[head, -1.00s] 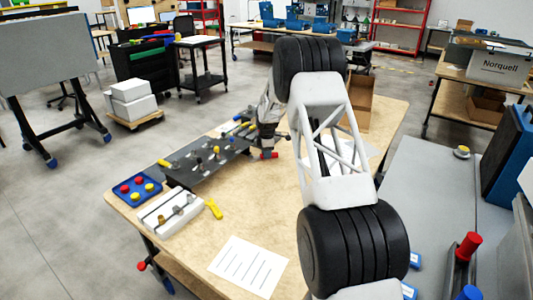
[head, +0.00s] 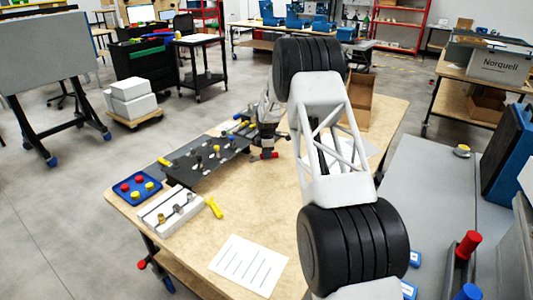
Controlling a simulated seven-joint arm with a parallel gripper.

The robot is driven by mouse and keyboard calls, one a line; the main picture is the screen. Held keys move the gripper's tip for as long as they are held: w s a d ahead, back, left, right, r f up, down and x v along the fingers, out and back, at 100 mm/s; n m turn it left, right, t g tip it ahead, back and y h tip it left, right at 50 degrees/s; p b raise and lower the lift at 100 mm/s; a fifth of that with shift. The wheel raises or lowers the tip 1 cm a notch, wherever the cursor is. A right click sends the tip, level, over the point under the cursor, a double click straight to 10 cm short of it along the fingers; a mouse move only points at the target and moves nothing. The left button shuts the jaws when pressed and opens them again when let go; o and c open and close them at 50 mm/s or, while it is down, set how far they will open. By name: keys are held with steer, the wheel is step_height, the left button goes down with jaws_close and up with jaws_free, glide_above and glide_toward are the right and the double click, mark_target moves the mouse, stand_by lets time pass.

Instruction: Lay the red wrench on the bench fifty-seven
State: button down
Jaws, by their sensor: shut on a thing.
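My gripper (head: 265,150) is low over the wooden bench (head: 255,192), at the right end of a dark board, partly hidden by my own arm. A small red piece, which looks like part of the red wrench (head: 271,156), shows at its fingertips. The gripper looks shut on it. The rest of the wrench is hidden or too small to make out, and I cannot tell whether it touches the bench top. No number is readable on the bench.
The dark board (head: 190,172) carries several small parts. A blue tray (head: 127,196) with red and yellow pieces, a pale block fixture (head: 160,218), a yellow tool (head: 214,208) and a paper sheet (head: 248,268) lie on the bench. An open cardboard box (head: 359,108) stands behind. The front middle is clear.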

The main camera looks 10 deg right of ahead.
steer(key=c, duration=0.8)
jaws_free()
steer(key=shift+r, duration=0.1)
steer(key=shift+r, duration=3.8)
